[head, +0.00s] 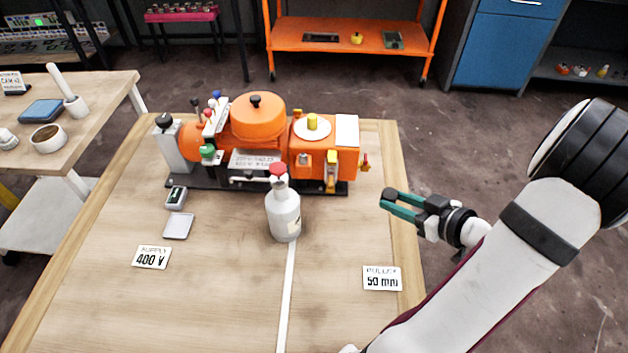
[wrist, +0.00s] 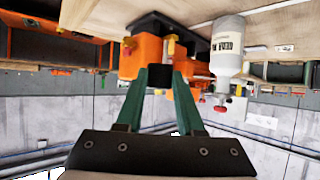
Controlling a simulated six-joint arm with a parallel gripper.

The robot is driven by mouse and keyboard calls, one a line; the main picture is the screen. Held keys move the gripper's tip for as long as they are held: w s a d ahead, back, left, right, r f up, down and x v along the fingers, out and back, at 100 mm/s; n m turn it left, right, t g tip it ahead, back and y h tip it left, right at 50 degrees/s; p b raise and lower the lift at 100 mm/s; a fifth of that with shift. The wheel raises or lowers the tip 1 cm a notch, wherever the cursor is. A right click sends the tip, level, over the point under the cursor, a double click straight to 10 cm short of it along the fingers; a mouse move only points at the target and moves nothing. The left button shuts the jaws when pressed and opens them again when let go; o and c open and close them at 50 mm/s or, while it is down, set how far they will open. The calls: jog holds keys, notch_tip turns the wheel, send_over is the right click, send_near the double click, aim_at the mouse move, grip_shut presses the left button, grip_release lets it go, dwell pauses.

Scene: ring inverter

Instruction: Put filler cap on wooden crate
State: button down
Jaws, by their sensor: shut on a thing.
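My gripper (head: 388,199) is out over the table's right edge, to the right of the orange machine. Its two green fingers are shut on a small black piece (wrist: 160,73), which shows between the fingertips in the wrist view. This piece may be the filler cap; its shape is mostly hidden by the fingers. It is held in the air, apart from the machine. I cannot make out a wooden crate in either view.
The orange machine (head: 258,122) stands at the back of the wooden table (head: 220,300). A white bottle with a red top (head: 285,215) stands in front of it. Signs reading 400 V (head: 151,257) and 50 mm (head: 382,278) lie near the front. The table's middle front is mostly clear.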

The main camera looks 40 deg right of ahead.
jog(key=s+a+f+n+y, duration=0.1)
jog(key=s+a+f, duration=0.1)
jog(key=s+f, duration=0.1)
jog(key=x, duration=0.4)
jog(key=a+x, duration=0.1)
jog(key=x, duration=0.3)
jog(key=a+f+x, duration=0.1)
jog(key=x, duration=0.3)
jog(key=shift+a+f, duration=0.2)
jog(key=shift+a, duration=0.05)
jog(key=shift+f, duration=2)
jog(key=c, duration=0.5)
grip_release()
jog(key=shift+f, duration=0.1)
